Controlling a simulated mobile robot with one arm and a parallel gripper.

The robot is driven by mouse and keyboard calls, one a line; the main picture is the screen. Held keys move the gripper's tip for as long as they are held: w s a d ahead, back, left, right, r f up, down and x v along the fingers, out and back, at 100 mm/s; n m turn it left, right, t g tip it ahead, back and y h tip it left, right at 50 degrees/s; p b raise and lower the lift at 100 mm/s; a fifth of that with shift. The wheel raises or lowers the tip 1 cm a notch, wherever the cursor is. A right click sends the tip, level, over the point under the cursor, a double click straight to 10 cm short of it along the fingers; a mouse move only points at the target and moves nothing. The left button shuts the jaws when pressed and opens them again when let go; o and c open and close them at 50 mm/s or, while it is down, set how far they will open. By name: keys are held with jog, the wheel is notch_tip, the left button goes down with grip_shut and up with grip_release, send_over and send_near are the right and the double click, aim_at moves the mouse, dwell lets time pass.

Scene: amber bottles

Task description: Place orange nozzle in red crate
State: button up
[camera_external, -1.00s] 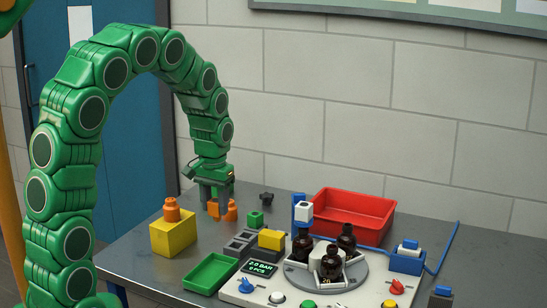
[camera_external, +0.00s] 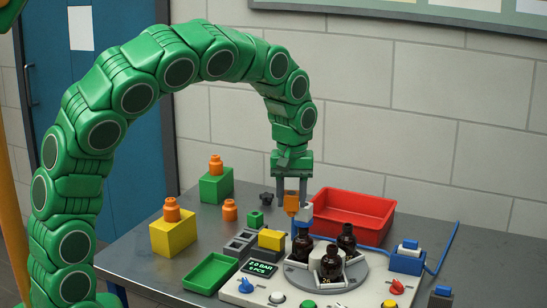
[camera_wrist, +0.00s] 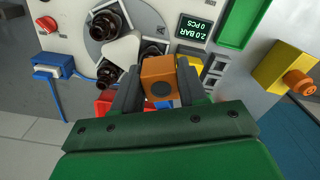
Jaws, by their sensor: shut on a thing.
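My gripper (camera_external: 291,203) is shut on an orange nozzle (camera_external: 291,202) and holds it above the table, just left of the red crate. The nozzle also shows in the wrist view (camera_wrist: 159,82) between the two dark fingers. The red crate (camera_external: 362,230) stands open at the back of the table; I see nothing in it. In the wrist view only a small part of it (camera_wrist: 105,103) shows past the fingers. More orange nozzles stand on the yellow block (camera_external: 172,211), on the green block (camera_external: 216,165) and on the table (camera_external: 230,210).
A blue post with a white cube (camera_external: 304,212) stands close under my gripper, by the crate's left side. A turntable with dark bottles (camera_external: 331,262) is in front of the crate. A green tray (camera_external: 210,273) lies left of the control panel. A blue cable runs at the right.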

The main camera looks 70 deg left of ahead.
jog(key=w+a+m, duration=0.1)
jog(key=w, duration=1)
jog(key=w+a+f+m, duration=0.1)
jog(key=w+a+f, duration=0.2)
jog(key=a, duration=0.4)
jog(key=w+a+f+m, duration=0.1)
jog(key=w+a+f, duration=0.3)
jog(key=a, duration=0.3)
jog(key=w+a+f+m, duration=0.1)
jog(key=w+a+f, duration=0.3)
jog(key=a, duration=0.3)
jog(key=shift+a+f, duration=0.2)
jog(key=shift+f, duration=0.2)
jog(key=shift+f, duration=3.9)
jog(key=shift+f, duration=0.15)
jog(key=o, duration=1.1)
